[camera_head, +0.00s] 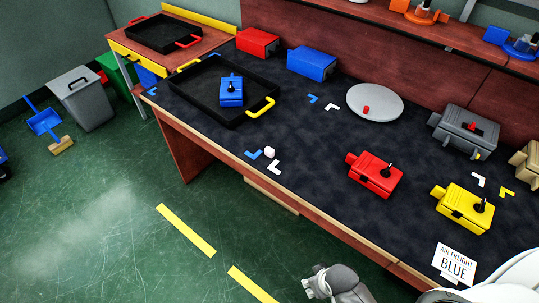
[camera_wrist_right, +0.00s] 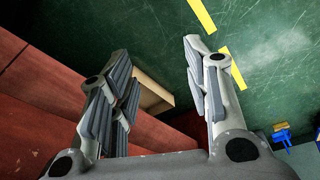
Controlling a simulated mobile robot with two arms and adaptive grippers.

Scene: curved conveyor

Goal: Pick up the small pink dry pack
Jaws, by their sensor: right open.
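A small pale, faintly pinkish object (camera_head: 270,152), probably the dry pack, lies on the dark bench top (camera_head: 310,150) near its front edge, between blue and white corner marks. My right gripper (camera_head: 309,287) is at the bottom of the head view, in front of the bench and apart from the pack. In the right wrist view, its two fingers (camera_wrist_right: 158,75) are spread with nothing between them, with green floor and the reddish bench side beyond. The pack does not show in the right wrist view. My left gripper is not in view.
A black tray (camera_head: 190,88) holding a blue box (camera_head: 231,91) stands left of the pack. A red box (camera_head: 375,174), a yellow box (camera_head: 463,207) and a grey disc (camera_head: 375,103) are to the right. The bench top around the pack is mostly clear.

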